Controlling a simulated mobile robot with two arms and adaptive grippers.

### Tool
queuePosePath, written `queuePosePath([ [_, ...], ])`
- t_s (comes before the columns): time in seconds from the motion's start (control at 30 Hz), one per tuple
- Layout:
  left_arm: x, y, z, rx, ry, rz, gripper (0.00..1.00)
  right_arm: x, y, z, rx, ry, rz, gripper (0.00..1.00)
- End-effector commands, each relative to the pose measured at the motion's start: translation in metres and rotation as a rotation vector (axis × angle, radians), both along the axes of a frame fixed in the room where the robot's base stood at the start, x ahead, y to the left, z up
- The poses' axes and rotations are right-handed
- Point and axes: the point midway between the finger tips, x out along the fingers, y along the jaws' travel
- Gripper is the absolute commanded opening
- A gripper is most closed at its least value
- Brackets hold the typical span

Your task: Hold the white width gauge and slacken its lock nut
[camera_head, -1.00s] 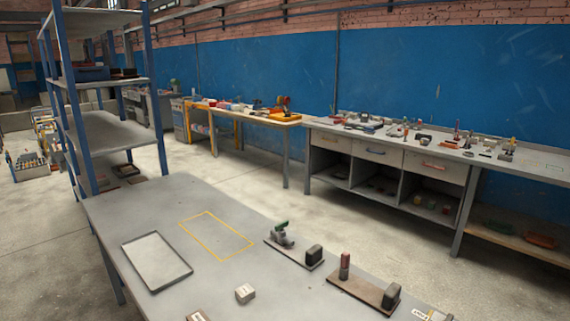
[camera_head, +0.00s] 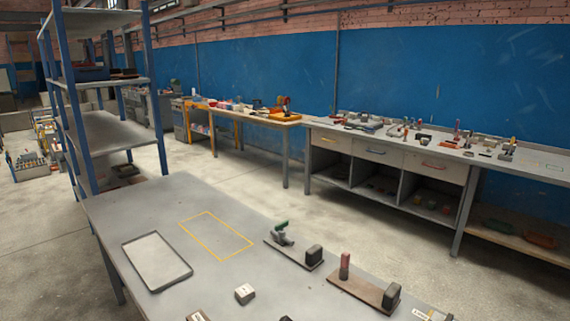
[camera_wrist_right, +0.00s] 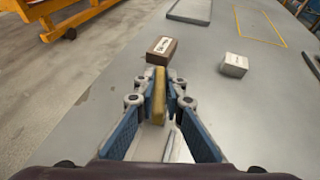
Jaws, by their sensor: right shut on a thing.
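In the right wrist view my right gripper (camera_wrist_right: 160,92), with blue finger pads, is shut on a yellowish bar (camera_wrist_right: 159,98) standing lengthwise between its fingertips. A pale, pointed piece (camera_wrist_right: 180,147) shows lower down between the fingers; I cannot tell whether it belongs to the bar. No white width gauge or lock nut can be made out for certain. My left gripper is in neither view.
The grey table holds a white block (camera_head: 244,293), a labelled brown block (camera_wrist_right: 161,50), a shallow tray (camera_head: 156,262), a green-handled fixture (camera_head: 281,232) and a red-post fixture (camera_head: 345,266). The yellow-outlined area (camera_head: 216,236) is empty. Blue-posted shelves (camera_head: 105,130) stand behind left.

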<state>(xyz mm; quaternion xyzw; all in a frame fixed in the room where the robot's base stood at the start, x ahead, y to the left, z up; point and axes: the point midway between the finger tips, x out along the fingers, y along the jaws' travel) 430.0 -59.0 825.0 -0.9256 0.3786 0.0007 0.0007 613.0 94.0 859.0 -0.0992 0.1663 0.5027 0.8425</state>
Motion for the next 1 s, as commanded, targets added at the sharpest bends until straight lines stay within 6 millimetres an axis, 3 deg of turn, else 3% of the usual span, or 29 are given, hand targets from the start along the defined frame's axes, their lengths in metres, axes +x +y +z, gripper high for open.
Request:
queuePosePath([
  [0.67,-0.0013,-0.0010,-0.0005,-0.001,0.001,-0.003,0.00,0.0001,-0.0010,-0.0002,-0.004,0.001,0.061,0.00],
  [0.7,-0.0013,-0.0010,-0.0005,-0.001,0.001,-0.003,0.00,0.0001,-0.0011,-0.0003,-0.004,0.001,0.061,0.13],
  [0.83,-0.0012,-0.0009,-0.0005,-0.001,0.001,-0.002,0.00,0.0000,-0.0009,-0.0003,-0.004,0.001,0.061,0.27],
  [1.0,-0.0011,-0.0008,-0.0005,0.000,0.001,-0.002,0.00,-0.0002,-0.0008,-0.0002,-0.004,0.002,0.061,0.28],
])
